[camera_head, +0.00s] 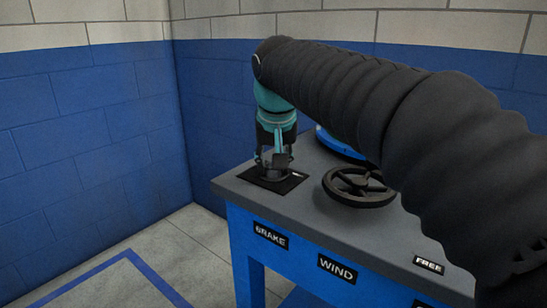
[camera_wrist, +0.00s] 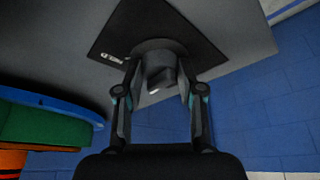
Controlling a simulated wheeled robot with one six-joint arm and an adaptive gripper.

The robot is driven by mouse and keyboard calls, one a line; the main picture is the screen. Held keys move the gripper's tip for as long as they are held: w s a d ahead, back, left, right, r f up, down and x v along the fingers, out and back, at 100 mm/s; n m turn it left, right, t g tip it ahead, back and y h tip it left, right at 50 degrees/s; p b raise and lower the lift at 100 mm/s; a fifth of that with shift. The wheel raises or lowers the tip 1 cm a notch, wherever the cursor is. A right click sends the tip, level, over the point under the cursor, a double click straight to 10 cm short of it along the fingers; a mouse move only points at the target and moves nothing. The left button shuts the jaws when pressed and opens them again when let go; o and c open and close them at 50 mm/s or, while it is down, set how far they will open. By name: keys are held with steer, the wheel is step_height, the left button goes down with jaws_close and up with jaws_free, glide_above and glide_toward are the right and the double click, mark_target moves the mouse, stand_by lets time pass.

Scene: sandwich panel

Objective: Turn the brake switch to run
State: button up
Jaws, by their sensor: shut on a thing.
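The brake switch is a dark round knob (camera_wrist: 158,62) on a black square plate (camera_wrist: 190,28), at the left end of the panel top above the BRAKE label (camera_head: 270,235). The plate also shows in the head view (camera_head: 262,182). The wrist view shows the word HELD (camera_wrist: 115,56) on the plate beside the knob. A small white mark shows on the knob's near side. My gripper (camera_head: 273,163) points down over the plate and is shut on the knob, one finger on each side. In the head view the gripper covers most of the knob.
A black handwheel (camera_head: 358,187) stands right of the switch above the WIND label (camera_head: 337,268). A blue round thing (camera_head: 338,143) is behind it, partly hidden by my arm. A FREE label (camera_head: 429,265) is farther right. Block walls (camera_head: 75,130) stand behind and left.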

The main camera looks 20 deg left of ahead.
steer(key=shift+m, duration=0.4)
steer(key=o, duration=1.1)
steer(key=shift+o, duration=0.2)
steer(key=v, duration=1.2)
steer(key=shift+a, duration=0.15)
